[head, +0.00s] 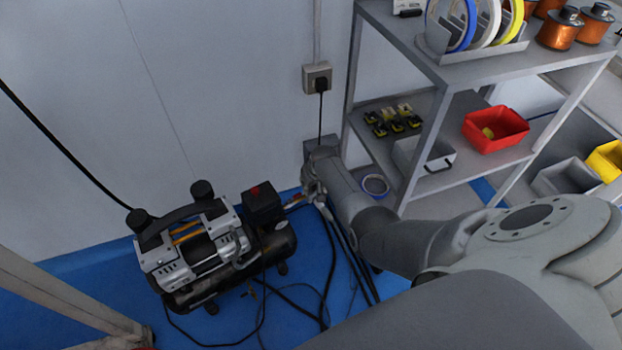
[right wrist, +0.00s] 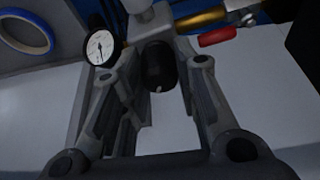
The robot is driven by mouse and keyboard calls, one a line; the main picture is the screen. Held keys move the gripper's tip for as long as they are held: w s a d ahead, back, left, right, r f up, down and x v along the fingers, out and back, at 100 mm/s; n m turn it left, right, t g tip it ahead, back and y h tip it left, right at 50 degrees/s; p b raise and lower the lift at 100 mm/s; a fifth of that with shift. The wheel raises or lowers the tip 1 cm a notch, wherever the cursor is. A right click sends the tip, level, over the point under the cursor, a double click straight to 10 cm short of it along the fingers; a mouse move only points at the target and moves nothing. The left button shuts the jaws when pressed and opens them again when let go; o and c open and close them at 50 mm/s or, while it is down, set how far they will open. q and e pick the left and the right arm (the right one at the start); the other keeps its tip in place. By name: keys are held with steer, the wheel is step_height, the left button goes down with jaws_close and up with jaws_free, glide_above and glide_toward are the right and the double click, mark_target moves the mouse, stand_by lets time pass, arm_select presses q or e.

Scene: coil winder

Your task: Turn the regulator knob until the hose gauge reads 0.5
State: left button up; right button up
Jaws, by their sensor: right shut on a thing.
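My right gripper (head: 312,184) is beside the compressor, low near the wall. In the right wrist view the right gripper (right wrist: 156,72) has its fingers on both sides of the black regulator knob (right wrist: 160,66) and is shut on it. The white-faced round hose gauge (right wrist: 100,46) is just left of the knob. Its dark needle points roughly downward; the numbers are too small to read. In the head view the arm and gripper hide the knob and gauge. My left gripper is not in view.
A brass fitting (right wrist: 200,21) and red lever (right wrist: 217,36) lie right of the knob. The compressor (head: 198,247) stands on the blue floor, with black hoses (head: 328,262) nearby. A grey shelf (head: 425,108) with a red bin (head: 495,130) stands right. A blue-edged tape roll (head: 375,185) is nearby.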

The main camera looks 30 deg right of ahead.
steer(key=o, duration=1)
